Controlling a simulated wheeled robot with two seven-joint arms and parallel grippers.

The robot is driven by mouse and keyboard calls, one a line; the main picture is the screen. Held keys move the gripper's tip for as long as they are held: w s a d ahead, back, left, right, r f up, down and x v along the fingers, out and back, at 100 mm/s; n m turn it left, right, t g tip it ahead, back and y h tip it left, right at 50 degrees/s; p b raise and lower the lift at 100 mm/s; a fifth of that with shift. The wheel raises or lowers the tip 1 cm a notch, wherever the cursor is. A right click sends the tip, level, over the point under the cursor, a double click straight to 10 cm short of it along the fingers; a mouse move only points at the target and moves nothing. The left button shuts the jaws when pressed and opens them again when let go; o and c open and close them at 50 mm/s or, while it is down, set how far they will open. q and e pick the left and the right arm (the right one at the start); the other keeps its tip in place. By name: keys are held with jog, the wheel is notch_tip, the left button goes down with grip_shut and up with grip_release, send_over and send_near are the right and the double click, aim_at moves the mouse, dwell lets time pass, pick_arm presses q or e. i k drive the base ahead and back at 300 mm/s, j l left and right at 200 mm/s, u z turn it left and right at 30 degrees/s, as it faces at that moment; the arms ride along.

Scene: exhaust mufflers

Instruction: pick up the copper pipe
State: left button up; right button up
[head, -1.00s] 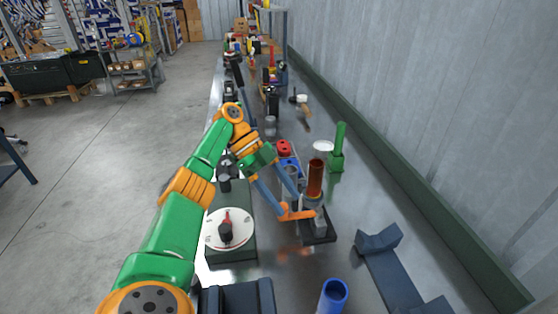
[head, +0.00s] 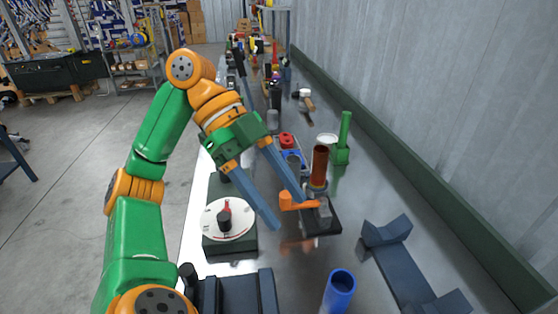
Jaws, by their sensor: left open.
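The copper pipe (head: 320,166) is a reddish-brown tube standing upright in a small fixture with a dark base (head: 322,226) and an orange handle (head: 297,202). My left gripper (head: 289,212) is open, with its two long blue-grey fingers pointing down and to the right. It is left of the pipe, and its right fingertip overlaps the orange handle in the picture. I cannot tell whether that fingertip touches the fixture. My right gripper is not in view.
A blue tube (head: 339,291) stands at the front. A dark cradle (head: 400,268) lies to its right, and a dial device (head: 229,222) stands at left. A green part (head: 342,146) stands behind the pipe. Tools crowd the bench's far end; a wall bounds the right.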

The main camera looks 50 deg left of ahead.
aim_at(320, 152)
jog(key=k+l, duration=0.75)
jog(key=l, duration=0.25)
jog(key=k+l, duration=0.4)
jog(key=l, duration=0.1)
